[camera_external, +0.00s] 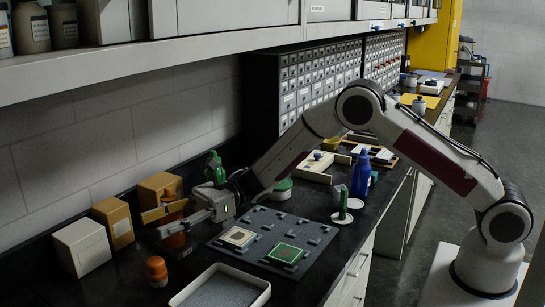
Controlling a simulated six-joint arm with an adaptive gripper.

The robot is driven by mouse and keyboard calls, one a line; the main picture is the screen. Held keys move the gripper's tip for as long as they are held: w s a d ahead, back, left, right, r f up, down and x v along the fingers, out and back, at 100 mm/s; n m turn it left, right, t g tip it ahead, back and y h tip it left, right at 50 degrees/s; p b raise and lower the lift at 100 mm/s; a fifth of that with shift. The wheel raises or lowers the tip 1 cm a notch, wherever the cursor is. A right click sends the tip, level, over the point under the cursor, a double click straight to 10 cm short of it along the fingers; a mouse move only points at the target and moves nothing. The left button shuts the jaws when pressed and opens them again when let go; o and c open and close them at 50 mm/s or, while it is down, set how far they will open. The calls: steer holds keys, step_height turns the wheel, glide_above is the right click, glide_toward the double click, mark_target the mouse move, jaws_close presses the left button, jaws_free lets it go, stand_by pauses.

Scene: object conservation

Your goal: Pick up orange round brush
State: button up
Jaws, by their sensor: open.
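My gripper (166,220) is open, reaching left over the dark bench near the wall, its two fingers spread apart. At this size I cannot tell for sure which of the two is the orange round brush. Nothing is visibly held.
A white box (82,247) and tan boxes (113,223) stand left along the wall. A grey board (274,236) with two square pieces lies to the right. A white-rimmed tray (222,290) is in front. A green bottle (215,169) and a blue bottle (361,177) stand behind.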

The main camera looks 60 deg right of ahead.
mark_target(156, 259)
steer(key=shift+s+a+f+n+g, duration=0.15)
steer(key=shift+f+n+g, duration=0.1)
steer(key=shift+f, duration=0.15)
steer(key=shift+s+f+n+g, duration=0.15)
steer(key=shift+f+n, duration=0.1)
steer(key=shift+f, duration=0.15)
steer(key=shift+f, duration=1.15)
steer(key=shift+f, duration=0.15)
step_height(156, 259, down, 4)
steer(key=shift+f, duration=0.1)
steer(key=shift+a+f, duration=0.15)
steer(key=shift+a, duration=0.1)
steer(key=shift+x, duration=1.25)
steer(key=c, duration=1.2)
